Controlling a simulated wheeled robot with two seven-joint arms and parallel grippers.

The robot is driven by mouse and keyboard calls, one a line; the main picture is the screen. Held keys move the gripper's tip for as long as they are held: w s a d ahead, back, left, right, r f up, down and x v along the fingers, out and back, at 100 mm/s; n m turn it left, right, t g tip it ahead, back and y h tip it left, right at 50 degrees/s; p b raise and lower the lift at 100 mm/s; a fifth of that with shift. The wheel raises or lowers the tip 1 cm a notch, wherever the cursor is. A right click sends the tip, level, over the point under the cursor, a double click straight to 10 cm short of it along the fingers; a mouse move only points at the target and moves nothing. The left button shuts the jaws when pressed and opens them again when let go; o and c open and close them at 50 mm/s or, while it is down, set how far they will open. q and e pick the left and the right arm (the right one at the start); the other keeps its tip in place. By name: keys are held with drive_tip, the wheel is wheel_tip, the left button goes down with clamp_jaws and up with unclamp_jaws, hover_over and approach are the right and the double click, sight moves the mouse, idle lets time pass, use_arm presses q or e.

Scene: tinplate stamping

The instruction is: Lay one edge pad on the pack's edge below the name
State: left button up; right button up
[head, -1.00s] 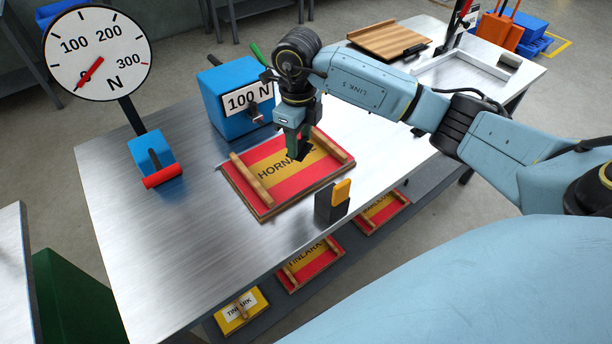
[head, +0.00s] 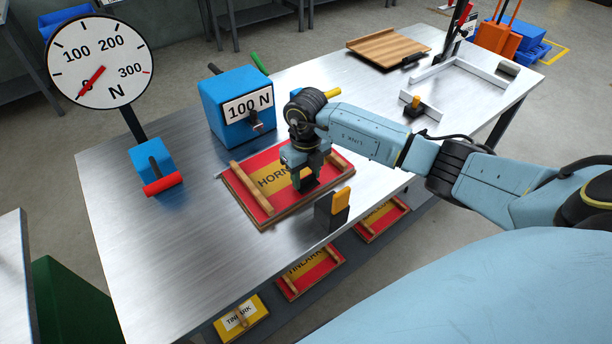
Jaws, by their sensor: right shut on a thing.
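The pack (head: 243,205) is a red and yellow board with wooden bars, lying on the steel table. Its printed name starts "HORN"; my gripper covers the rest. My right gripper (head: 305,186) points down over the right part of the pack, close to its near edge. It is shut on a small dark piece that I take to be an edge pad, mostly hidden by the fingers. I cannot tell whether the piece touches the pack. My left gripper is out of view.
A blue 100 N box (head: 220,120) stands behind the pack. A round force dial (head: 100,60) and a blue fixture with a red roller (head: 154,165) are at left. A wooden board (head: 390,45) and a white frame (head: 475,80) lie at the far right. More packs sit below the table.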

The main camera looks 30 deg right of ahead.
sight(306, 178)
drive_tip(key=shift+f, duration=0.4)
drive_tip(key=shift+f, duration=0.2)
drive_tip(key=o, duration=1)
drive_tip(key=shift+o, duration=0.2)
drive_tip(key=shift+r, duration=0.15)
wheel_tip(306, 178, up, 12)
drive_tip(key=shift+r, duration=0.1)
